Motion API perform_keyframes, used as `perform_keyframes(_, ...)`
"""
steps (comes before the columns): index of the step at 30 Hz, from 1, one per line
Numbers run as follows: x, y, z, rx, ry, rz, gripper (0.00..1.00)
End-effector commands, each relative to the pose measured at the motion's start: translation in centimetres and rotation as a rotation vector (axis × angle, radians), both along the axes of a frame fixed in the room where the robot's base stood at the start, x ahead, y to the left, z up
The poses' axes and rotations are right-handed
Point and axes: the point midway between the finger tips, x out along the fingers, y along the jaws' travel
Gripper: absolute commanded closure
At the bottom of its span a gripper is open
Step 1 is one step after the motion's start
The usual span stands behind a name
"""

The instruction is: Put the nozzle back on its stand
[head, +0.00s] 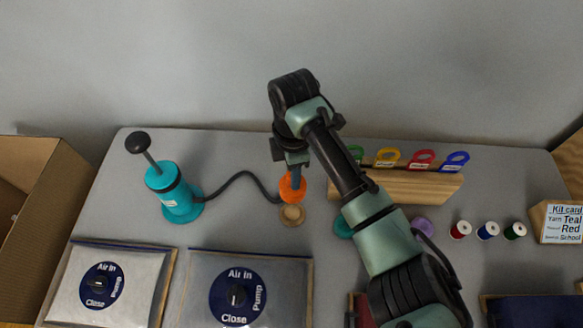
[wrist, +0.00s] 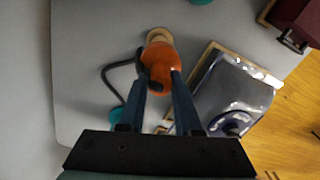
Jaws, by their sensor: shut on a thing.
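The orange nozzle (head: 291,188) is held between the fingers of my gripper (head: 296,176), which is shut on it. The nozzle also shows in the wrist view (wrist: 160,62), between both fingertips (wrist: 161,78). The small round tan stand (head: 292,215) is on the table, just in front of the nozzle in the head view. In the wrist view the stand (wrist: 159,34) shows just past the nozzle's end, partly covered by it. I cannot tell whether they touch. A dark hose (head: 237,178) runs from the teal pump (head: 175,194) to the nozzle.
Two clear bags (head: 110,284) (head: 248,287) lie at the front left. A wooden rack (head: 415,187) with coloured tags stands behind my arm. Several thread spools (head: 487,231) and a kit card (head: 562,222) are at right. An open cardboard box (head: 40,210) is at far left.

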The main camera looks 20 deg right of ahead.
Motion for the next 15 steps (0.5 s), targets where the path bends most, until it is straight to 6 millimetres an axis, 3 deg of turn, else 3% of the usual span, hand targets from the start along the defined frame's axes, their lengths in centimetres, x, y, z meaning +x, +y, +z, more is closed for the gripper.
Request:
perform_keyframes(1,0.0,0.1,-1.1,0.001,0.001,0.0,1.0)
perform_keyframes(15,0.0,0.1,-6.7,0.001,0.001,0.0,1.0)
